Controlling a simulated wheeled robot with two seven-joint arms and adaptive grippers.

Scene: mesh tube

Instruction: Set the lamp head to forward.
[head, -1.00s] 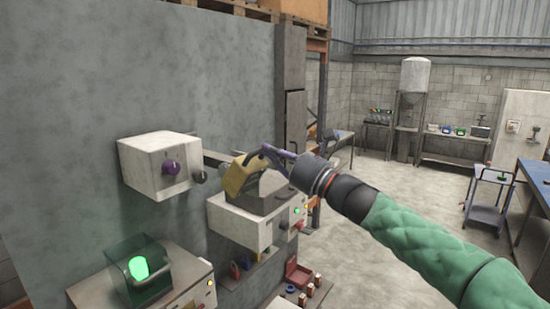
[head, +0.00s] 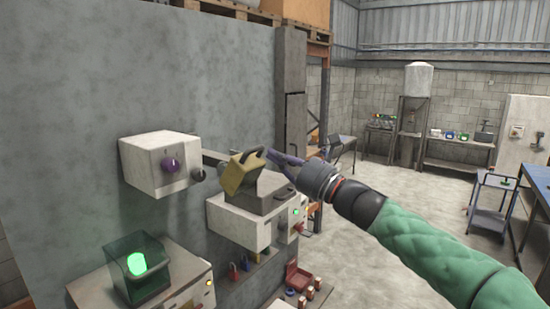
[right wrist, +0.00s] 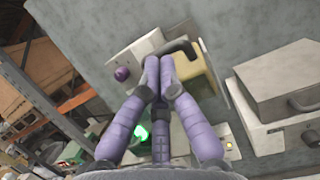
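The lamp head is a yellow-olive box (head: 238,177) with a dark bent handle (head: 248,155) on top. It sits at the end of a grey arm reaching out from the white wall box (head: 158,165). My right gripper (head: 270,156) has purple fingers drawn together at the handle's right end. In the right wrist view the fingertips (right wrist: 158,66) meet at the dark handle (right wrist: 182,47), beside the yellow lamp head (right wrist: 197,75). The fingers partly hide the grip on the handle. My left gripper is not in view.
A white unit with a grey lid (head: 268,195) stands just below and behind the lamp head. A glowing green lamp (head: 137,263) in a clear case is at lower left.

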